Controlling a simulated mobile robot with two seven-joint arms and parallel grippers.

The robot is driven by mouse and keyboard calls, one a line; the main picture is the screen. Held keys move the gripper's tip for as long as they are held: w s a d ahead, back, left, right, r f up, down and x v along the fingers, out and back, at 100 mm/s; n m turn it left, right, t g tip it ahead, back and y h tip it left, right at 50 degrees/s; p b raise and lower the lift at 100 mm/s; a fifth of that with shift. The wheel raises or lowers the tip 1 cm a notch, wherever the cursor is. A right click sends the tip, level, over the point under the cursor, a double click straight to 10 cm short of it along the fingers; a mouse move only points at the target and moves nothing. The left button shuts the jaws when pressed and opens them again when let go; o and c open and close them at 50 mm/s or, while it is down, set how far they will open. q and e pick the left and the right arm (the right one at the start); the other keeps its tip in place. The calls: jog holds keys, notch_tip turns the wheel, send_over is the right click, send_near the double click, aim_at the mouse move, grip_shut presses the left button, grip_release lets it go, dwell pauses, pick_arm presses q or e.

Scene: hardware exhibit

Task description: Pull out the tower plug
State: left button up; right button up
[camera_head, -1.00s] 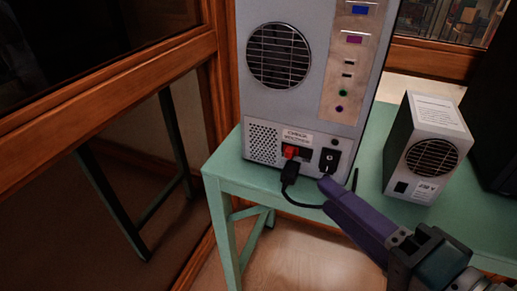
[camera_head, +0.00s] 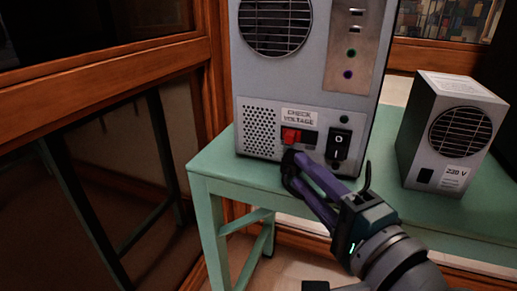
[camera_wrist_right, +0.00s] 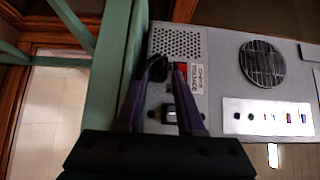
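The tower (camera_head: 300,85) is a tall grey case on the green table, with its back panel facing me. The black tower plug (camera_wrist_right: 156,70) is at the panel's low socket, by the red voltage switch (camera_head: 290,135). My right gripper (camera_head: 296,166) reaches in from the lower right, its purple fingers at the plug and partly hiding it in the head view. In the right wrist view, the fingers (camera_wrist_right: 160,85) are apart, with the plug between their tips. I cannot tell whether they touch it. My left gripper is not in view.
The green table (camera_head: 215,170) has its edge just in front of the tower. A smaller grey box marked 220 V (camera_head: 455,130) stands at the right. A black rocker switch (camera_head: 339,145) is beside the socket. Wood-framed glass (camera_head: 100,80) rises at the left.

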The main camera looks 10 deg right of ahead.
jog(key=shift+w+a, duration=0.1)
jog(key=shift+w, duration=0.5)
jog(key=shift+c, duration=0.2)
grip_shut()
dwell(0.8)
